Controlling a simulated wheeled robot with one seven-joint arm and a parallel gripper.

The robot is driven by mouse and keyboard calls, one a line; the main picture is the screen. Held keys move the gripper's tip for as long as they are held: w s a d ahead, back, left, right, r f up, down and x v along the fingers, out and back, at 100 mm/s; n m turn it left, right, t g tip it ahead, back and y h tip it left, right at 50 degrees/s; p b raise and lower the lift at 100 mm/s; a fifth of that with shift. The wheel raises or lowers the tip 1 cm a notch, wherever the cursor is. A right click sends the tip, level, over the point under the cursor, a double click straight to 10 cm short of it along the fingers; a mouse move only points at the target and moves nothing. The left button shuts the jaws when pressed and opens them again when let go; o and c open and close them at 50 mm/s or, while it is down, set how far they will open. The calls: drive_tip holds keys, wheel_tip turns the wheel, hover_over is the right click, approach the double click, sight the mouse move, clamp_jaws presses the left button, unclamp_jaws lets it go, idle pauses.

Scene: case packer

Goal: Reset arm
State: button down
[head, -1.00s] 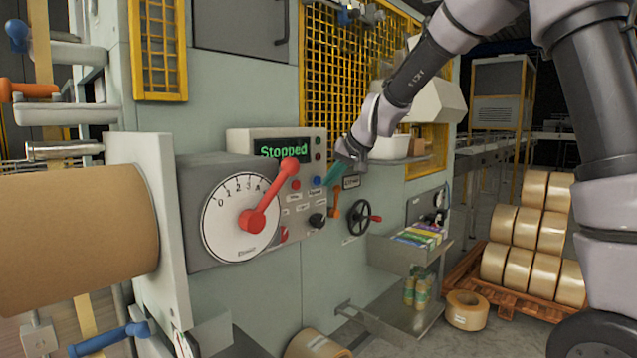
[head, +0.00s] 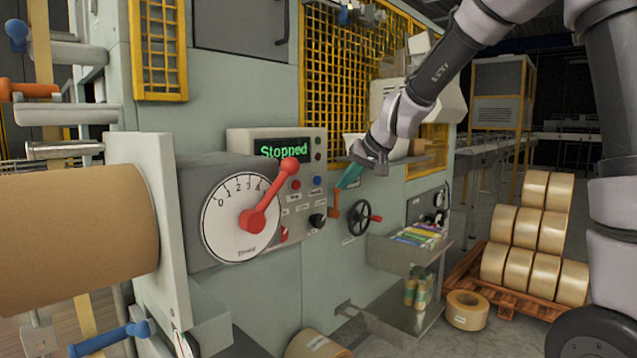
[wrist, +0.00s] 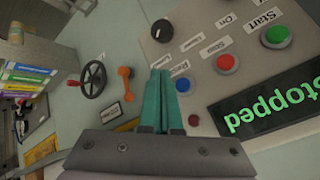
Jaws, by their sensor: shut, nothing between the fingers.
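My gripper (head: 350,177) is in front of the machine's panel, just right of the control box (head: 235,141) in the head view. In the wrist view its two teal fingers (wrist: 165,100) lie together, shut with nothing between them. The display (head: 283,150) reads "Stopped" in green, and it also shows in the wrist view (wrist: 268,106). I cannot tell the exact gap to the panel.
A dial with a red lever (head: 268,205) stands left of the control box. An orange handle (head: 335,203) and a black handwheel (head: 359,218) are below my gripper. A shelf (head: 400,252) with colourful boxes juts out at right. Tape rolls (head: 527,230) sit on a pallet.

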idle(0.5)
drive_tip(key=s+d+r+m+h, duration=0.2)
drive_tip(key=s+d+r+m, duration=0.1)
drive_tip(key=s+d, duration=0.9)
drive_tip(key=s+d+r+m+t+h, duration=0.1)
drive_tip(key=s+d+r+m+h, duration=0.1)
drive_tip(key=s+d, duration=1.1)
drive_tip(key=shift+s+r+m, duration=0.45)
drive_tip(key=shift+r+m, duration=0.05)
